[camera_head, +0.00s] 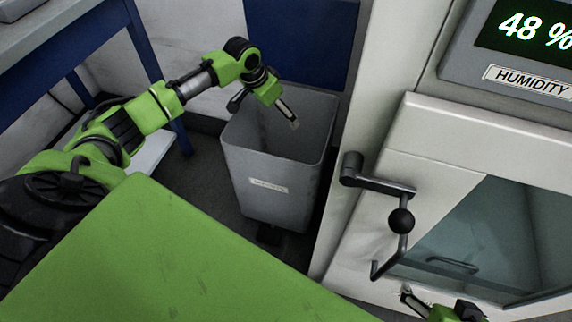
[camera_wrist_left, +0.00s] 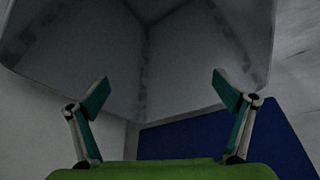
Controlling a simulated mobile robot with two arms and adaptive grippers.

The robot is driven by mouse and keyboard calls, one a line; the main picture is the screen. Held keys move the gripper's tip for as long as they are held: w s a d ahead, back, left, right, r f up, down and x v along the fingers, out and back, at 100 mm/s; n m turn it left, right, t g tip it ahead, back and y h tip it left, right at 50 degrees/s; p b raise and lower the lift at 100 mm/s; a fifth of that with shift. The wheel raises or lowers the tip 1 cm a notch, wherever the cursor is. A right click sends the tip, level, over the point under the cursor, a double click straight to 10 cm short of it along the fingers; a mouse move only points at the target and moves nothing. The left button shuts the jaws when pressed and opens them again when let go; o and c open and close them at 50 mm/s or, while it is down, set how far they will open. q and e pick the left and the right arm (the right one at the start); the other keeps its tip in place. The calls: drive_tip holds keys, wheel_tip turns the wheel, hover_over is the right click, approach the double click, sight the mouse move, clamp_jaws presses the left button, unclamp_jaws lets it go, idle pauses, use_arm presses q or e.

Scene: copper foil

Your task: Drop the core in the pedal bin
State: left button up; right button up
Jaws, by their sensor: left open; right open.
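The pedal bin (camera_head: 270,192) is a grey, open-topped container with a small white label on its front and a dark pedal at its base. My left gripper (camera_head: 291,117) is over the bin's open mouth, pointing down to the right. In the left wrist view its two fingers (camera_wrist_left: 162,88) are spread apart with nothing between them. The bin's inner walls (camera_wrist_left: 205,60) fill the upper part of that view. I see no core in either view; the bin's floor is not clearly visible. My right gripper (camera_head: 428,302) is partly in view at the bottom right, open, near the cabinet.
A white cabinet (camera_head: 434,170) with a glass door and a dark crank handle (camera_head: 401,221) stands right of the bin. A humidity display (camera_head: 530,30) reads 48 %. A blue-legged table (camera_head: 60,40) is at upper left, a blue panel (camera_head: 302,40) behind the bin.

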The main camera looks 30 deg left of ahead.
use_arm(q)
drive_tip(key=v, duration=1.2)
